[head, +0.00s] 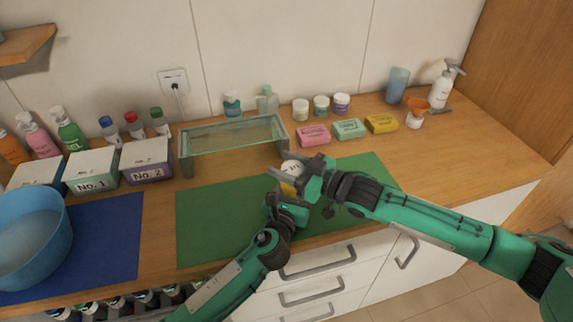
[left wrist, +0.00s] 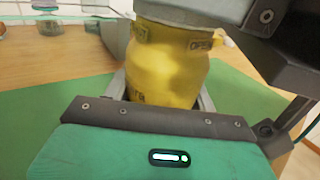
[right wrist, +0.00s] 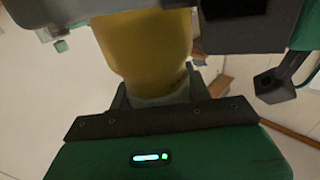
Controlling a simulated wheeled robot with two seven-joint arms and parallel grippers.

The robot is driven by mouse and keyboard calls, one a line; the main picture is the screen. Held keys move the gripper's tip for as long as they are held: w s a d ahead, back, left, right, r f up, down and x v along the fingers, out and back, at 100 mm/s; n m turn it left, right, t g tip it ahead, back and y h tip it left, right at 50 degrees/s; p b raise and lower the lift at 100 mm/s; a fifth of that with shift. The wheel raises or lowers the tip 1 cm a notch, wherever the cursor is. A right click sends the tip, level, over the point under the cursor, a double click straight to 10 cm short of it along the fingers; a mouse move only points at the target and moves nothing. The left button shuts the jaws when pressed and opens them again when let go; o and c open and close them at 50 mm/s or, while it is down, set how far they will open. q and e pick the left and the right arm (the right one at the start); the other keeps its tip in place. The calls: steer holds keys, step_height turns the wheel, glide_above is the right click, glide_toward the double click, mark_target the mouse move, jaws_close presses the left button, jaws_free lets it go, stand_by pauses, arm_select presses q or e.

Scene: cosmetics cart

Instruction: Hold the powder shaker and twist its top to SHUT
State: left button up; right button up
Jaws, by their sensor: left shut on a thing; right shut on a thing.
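The powder shaker (head: 287,189) has a yellow body and a pale round top (head: 292,167); it stands roughly upright above the green mat. My left gripper (head: 282,195) is shut on the yellow body, which fills the left wrist view (left wrist: 170,65). My right gripper (head: 297,177) is shut around the top, above the left one. Small dark marks sit on the body just below the rim, one seeming to read OPEN. The right wrist view shows the yellow body (right wrist: 145,45) with the grey top between the fingers.
The green mat (head: 220,220) lies below. A glass-topped rack (head: 187,168) stands behind it. Soap bars (head: 349,128) and jars (head: 321,107) line the back. A blue basin (head: 62,240) and numbered boxes (head: 147,161) are at left. The wooden counter at right is mostly clear.

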arm_select(q)
steer(key=shift+s+d, duration=0.1)
steer(key=shift+d, duration=0.15)
arm_select(e)
steer(key=shift+s+a+r+m+t+h, duration=0.1)
steer(key=shift+a+m+t+h, duration=0.1)
steer(key=shift+m+t, duration=0.2)
steer(key=shift+s+a+m+t+h, duration=0.1)
steer(key=shift+m+t+h, duration=0.15)
steer(key=shift+t, duration=0.25)
steer(key=shift+w+d, duration=0.1)
steer(key=shift+d, duration=0.05)
steer(key=shift+w+d+m+t+h, duration=0.15)
steer(key=shift+d+m+t+h, duration=0.1)
steer(key=shift+m+t, duration=0.25)
arm_select(q)
steer(key=shift+a, duration=0.1)
arm_select(e)
steer(key=o, duration=1)
steer(key=shift+w+d, duration=0.1)
steer(key=v, duration=1.2)
